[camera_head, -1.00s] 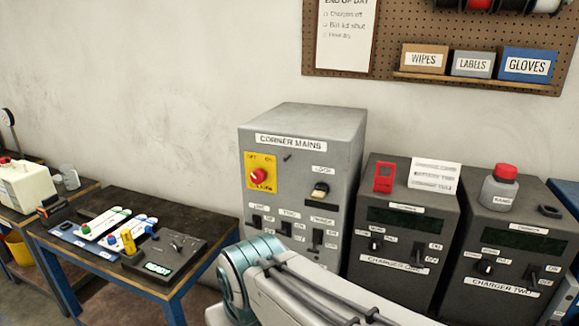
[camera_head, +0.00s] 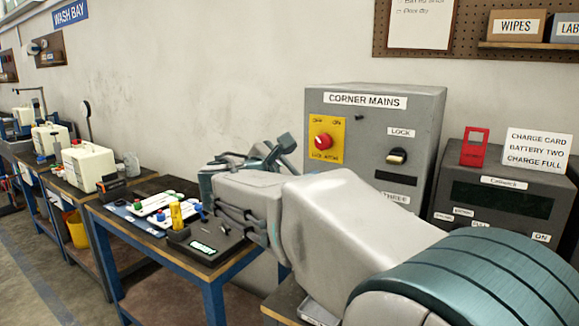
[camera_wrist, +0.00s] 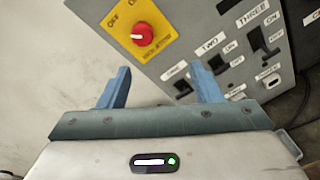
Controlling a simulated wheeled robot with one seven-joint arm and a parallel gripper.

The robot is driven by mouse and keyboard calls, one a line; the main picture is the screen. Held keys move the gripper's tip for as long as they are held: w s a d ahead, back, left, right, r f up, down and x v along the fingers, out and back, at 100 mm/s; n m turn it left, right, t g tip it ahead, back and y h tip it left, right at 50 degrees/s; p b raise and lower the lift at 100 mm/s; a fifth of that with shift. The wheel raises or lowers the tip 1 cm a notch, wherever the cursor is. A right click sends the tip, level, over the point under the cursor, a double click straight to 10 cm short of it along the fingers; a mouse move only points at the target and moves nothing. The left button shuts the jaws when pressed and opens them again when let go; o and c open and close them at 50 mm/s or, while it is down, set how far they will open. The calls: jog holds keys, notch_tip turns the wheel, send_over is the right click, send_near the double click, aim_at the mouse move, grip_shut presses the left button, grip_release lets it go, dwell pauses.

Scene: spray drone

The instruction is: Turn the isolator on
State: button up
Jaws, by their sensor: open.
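The isolator is a red round knob (camera_head: 323,141) on a yellow plate (camera_head: 333,130) marked OFF and ON, at the upper left of the grey CORNER MAINS cabinet (camera_head: 370,128). In the wrist view the red knob (camera_wrist: 142,34) lies ahead of my gripper, beyond and above the gap between the fingers. The knob's pointer position is too small to tell. My gripper (camera_wrist: 161,85) is open and empty, its two blue fingers apart and not touching the knob. In the head view my gripper (camera_head: 285,150) is left of the cabinet, just below the knob's height.
A charger with a red tag (camera_head: 475,146) stands further right. A bench with small tools (camera_head: 150,195) is at left.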

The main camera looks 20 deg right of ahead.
aim_at(321, 143)
jog(key=shift+n+t+h, duration=0.4)
jog(key=shift+n, duration=0.2)
jog(key=x, duration=0.4)
jog(key=w+x, duration=0.1)
jog(key=x, duration=0.4)
jog(key=a+r+p+x, duration=0.1)
jog(key=x, duration=0.4)
jog(key=shift+w, duration=0.2)
jog(key=c, duration=1)
